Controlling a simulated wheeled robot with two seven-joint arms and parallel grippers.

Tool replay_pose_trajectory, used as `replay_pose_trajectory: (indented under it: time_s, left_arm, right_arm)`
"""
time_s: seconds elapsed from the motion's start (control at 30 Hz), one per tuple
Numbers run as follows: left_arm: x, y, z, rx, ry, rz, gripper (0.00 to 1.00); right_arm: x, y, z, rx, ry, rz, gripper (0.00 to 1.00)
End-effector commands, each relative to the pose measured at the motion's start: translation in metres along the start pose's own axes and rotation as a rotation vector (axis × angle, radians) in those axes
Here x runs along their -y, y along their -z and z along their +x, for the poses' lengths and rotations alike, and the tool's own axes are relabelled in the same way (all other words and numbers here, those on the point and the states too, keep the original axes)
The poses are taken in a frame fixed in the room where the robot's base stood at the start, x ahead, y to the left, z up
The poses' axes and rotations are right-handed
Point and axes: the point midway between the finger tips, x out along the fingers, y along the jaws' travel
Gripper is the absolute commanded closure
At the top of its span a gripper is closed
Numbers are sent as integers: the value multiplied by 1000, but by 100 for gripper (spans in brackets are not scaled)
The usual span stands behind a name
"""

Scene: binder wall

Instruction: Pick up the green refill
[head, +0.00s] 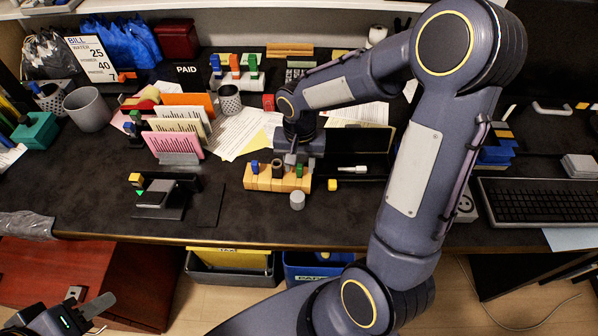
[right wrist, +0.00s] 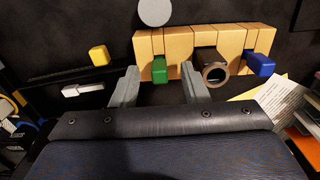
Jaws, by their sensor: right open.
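The green refill (right wrist: 160,70) sits in a slot of a wooden block (right wrist: 148,45), beside a dark round tube (right wrist: 214,72) and a blue piece (right wrist: 260,66). In the head view the green refill (head: 299,170) is at the right end of the wooden block (head: 272,184). My right gripper (head: 296,159) is open over the block; in the right wrist view its two fingers stand apart on either side of the green refill, with gaps between. My left gripper (head: 93,299) is at the lower left, open and empty, away from the desk top.
A grey cylinder (head: 297,201) and a yellow piece (head: 332,185) stand near the block. A dark tray (head: 365,165) holds a white piece. A card holder (head: 180,158) is left of the block. A keyboard (head: 535,203) lies at right.

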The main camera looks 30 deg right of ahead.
Motion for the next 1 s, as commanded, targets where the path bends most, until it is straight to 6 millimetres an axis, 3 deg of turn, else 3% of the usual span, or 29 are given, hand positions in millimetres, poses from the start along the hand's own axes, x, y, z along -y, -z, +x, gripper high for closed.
replay_pose_trajectory:
  time_s: [0.27,0.6,1.0]
  left_arm:
    - [0,0,0,0,0,0,61]
    - [0,0,0,0,0,0,61]
    - [-2,3,-6,0,0,0,61]
  right_arm:
    - [0,0,4,-1,1,0,59]
    - [0,0,4,-1,1,0,100]
    - [0,0,-5,-2,1,0,100]
